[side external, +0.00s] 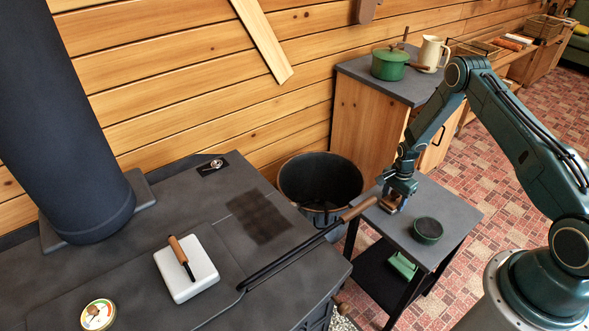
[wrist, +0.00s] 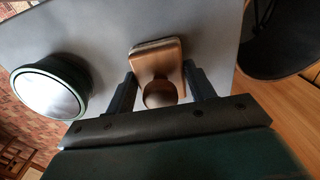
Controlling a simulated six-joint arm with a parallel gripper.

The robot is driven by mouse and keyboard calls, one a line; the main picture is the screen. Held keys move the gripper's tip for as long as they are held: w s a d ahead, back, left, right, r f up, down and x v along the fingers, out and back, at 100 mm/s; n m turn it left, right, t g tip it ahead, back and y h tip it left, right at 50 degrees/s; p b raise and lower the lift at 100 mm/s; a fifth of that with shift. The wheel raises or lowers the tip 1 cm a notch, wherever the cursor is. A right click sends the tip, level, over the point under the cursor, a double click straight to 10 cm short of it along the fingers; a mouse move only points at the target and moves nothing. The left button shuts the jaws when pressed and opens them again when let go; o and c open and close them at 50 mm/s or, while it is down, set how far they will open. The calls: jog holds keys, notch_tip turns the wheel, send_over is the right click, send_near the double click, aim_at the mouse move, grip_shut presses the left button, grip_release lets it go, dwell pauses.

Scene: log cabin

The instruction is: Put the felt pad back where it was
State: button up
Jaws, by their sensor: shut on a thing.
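The felt pad (wrist: 157,62) looks like a brown wooden block with a round knob and a thin pale layer along its edge. My gripper (wrist: 162,92) has its two dark fingers on either side of the knob and is shut on it. In the side view my gripper (side external: 391,199) is low over the left part of the small grey side table (side external: 452,207), with the pad (side external: 388,207) under it. The pad is at or very near the tabletop; I cannot tell if it touches. Its underside is hidden.
A round dark green tin (side external: 428,230) stands on the side table, right of the pad. A black bucket (side external: 320,182) and the stove (side external: 215,260), with a long wooden-handled poker (side external: 300,248) jutting from it, lie to the left. The table's right part is clear.

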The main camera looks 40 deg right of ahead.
aim_at(395, 193)
jog(key=shift+f, duration=0.1)
jog(key=o, duration=0.9)
jog(key=shift+r, duration=6.15)
